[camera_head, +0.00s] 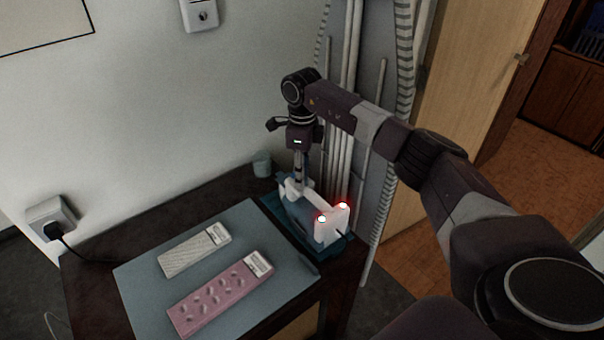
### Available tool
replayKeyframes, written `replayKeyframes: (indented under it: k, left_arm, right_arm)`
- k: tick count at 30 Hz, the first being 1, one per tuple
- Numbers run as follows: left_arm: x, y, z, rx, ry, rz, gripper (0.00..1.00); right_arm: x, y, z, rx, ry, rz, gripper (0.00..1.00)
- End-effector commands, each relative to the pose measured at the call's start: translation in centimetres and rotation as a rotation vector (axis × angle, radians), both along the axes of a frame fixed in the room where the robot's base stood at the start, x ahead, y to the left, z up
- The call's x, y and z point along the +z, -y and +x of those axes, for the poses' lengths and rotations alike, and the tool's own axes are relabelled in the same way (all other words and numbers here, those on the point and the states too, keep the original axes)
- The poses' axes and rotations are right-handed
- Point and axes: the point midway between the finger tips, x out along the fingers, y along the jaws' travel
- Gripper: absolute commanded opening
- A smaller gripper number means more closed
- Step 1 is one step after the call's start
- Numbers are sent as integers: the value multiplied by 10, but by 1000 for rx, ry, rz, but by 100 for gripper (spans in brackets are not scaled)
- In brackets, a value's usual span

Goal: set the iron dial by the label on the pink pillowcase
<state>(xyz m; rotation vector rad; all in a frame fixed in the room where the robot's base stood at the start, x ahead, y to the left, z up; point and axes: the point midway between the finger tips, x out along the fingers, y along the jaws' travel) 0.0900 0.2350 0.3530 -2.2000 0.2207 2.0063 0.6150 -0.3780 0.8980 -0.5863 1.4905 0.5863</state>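The pink pillowcase (212,296) lies folded on a grey-blue mat, with dark oval marks on it. Its white label (258,263) is at its upper right end; the print is too small to read. The white and blue-grey iron (328,228) stands on a teal base at the mat's right, with two glowing lights on its near end. My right gripper (298,180) points down at the far part of the iron, its tips at or just above it. I cannot tell whether they touch. The dial is not distinguishable. My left gripper is out of view.
A pale striped folded cloth (190,254) with its own label (218,234) lies behind the pillowcase on the mat (143,281). A small cup (262,164) stands at the wall. A wall socket (51,219) holds a black plug. Pipes stand behind the iron.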

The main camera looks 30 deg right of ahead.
Motion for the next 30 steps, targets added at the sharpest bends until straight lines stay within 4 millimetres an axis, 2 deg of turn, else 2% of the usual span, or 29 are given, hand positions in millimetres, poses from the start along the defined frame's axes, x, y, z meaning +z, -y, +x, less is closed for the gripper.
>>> replayKeyframes:
  k: [1, 7, 17, 30]
  left_arm:
    - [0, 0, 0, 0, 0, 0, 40]
    - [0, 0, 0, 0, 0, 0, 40]
    - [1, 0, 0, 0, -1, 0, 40]
    - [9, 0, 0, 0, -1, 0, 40]
  right_arm:
    - [0, 0, 0, 0, 0, 0, 21]
    - [0, 0, 0, 0, 0, 0, 0]
    - [1, 0, 0, -53, 1, 1, 0]
    - [2, 0, 0, -382, 1, 1, 0]
